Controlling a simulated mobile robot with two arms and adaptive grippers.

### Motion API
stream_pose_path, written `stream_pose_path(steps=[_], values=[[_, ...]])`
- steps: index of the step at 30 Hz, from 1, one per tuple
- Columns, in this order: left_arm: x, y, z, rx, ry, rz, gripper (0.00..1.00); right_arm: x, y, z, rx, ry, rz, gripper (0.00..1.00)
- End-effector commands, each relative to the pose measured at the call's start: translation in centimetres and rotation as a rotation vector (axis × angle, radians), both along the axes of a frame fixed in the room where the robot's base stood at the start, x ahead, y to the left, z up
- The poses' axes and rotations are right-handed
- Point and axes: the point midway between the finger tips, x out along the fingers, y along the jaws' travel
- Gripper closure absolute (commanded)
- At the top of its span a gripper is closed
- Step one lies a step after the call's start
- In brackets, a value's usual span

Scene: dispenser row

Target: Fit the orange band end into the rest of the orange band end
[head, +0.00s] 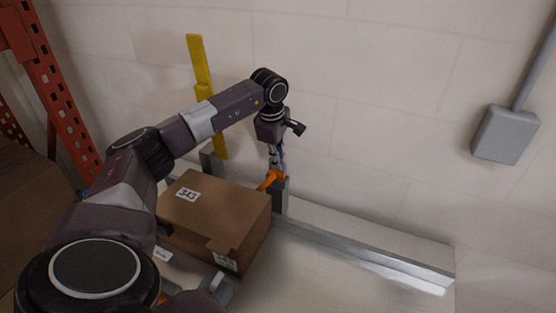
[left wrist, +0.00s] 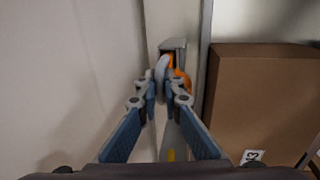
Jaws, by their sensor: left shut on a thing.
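The orange band end (head: 268,180) is at the far right corner of the cardboard box, against a grey upright rest (head: 281,196). My left gripper (head: 277,168) points down at it from above. In the left wrist view, the fingertips (left wrist: 168,84) are closed together at the orange band end (left wrist: 181,77), with a light grey rounded piece between them. The grey rest (left wrist: 173,44) shows just beyond the fingertips. The fingers partly hide the band end, and I cannot tell whether it sits inside the rest.
The cardboard box (head: 213,215) labelled 343 stands close beside the rest; it also shows in the left wrist view (left wrist: 262,100). A yellow upright strip (head: 199,65) stands behind. A metal rail (head: 360,254) runs along the wall. The pale surface right of the box is clear.

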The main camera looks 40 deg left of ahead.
Motion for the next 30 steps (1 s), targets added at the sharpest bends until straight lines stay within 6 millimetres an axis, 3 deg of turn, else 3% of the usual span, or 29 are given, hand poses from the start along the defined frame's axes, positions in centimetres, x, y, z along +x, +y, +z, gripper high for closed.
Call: stream_pose_path(steps=[5, 6, 11, 20, 25, 30], values=[[0.0, 0.0, 0.0, 0.0, 0.0, 0.0, 1.0, 0.0, -0.2, 0.0, -0.002, 0.0, 0.001, 1.0], [0.0, 0.0, 0.0, 0.0, 0.0, 0.0, 0.91, 0.0, -0.2, 0.0, -0.002, 0.0, 0.001, 1.0], [0.0, 0.0, 0.0, 0.0, 0.0, 0.0, 0.73, 0.0, -0.2, 0.0, -0.002, 0.0, 0.001, 1.0], [0.0, 0.0, 0.1, 0.0, 0.0, 0.0, 0.73, 0.1, -0.1, 0.0, -0.002, 0.0, 0.0, 1.0], [-0.3, 0.0, 1.9, 0.0, -0.003, 0.001, 0.73, 0.0, -0.1, 0.0, -0.001, 0.0, 0.0, 1.0], [-0.9, -0.3, 5.4, 0.001, -0.006, 0.0, 0.73, 0.0, 0.0, 0.0, 0.0, 0.0, 0.0, 1.0]])
